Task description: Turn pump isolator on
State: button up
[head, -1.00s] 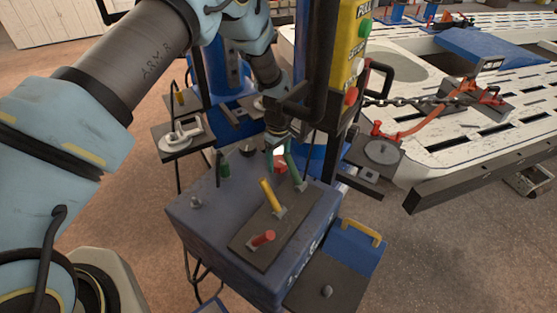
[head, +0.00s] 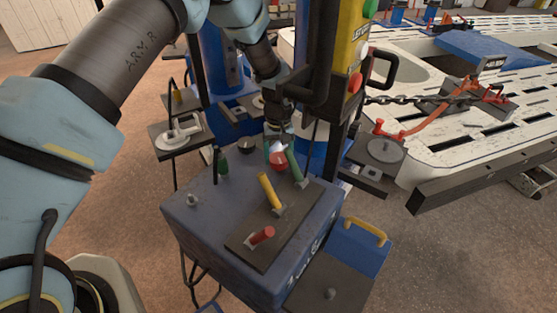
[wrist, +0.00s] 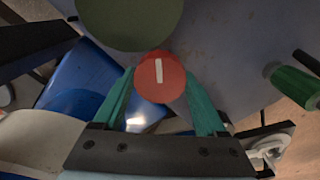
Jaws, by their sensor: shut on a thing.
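A round red knob (wrist: 150,85) with a white pointer line sits on the blue-grey box (head: 190,225). I take it for the pump isolator; no label on it can be read. In the wrist view its line is nearly upright, leaning slightly. My gripper (wrist: 160,92) has its teal fingers shut on the knob, one on each side. In the head view my gripper (head: 278,145) comes down on the far end of the box, and the red knob (head: 277,158) shows partly between the fingers.
Green (head: 295,168), yellow (head: 268,190) and red (head: 263,235) levers stand on a dark plate close by. A small green handle (head: 223,168) stands to the left. A yellow pendant (head: 357,35) with buttons and a chain (head: 420,100) are at the right.

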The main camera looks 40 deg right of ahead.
jog(key=m+b, duration=0.1)
jog(key=m, duration=0.4)
jog(key=shift+m+b, duration=0.6)
jog(key=shift+m, duration=2)
jog(key=o, duration=1.3)
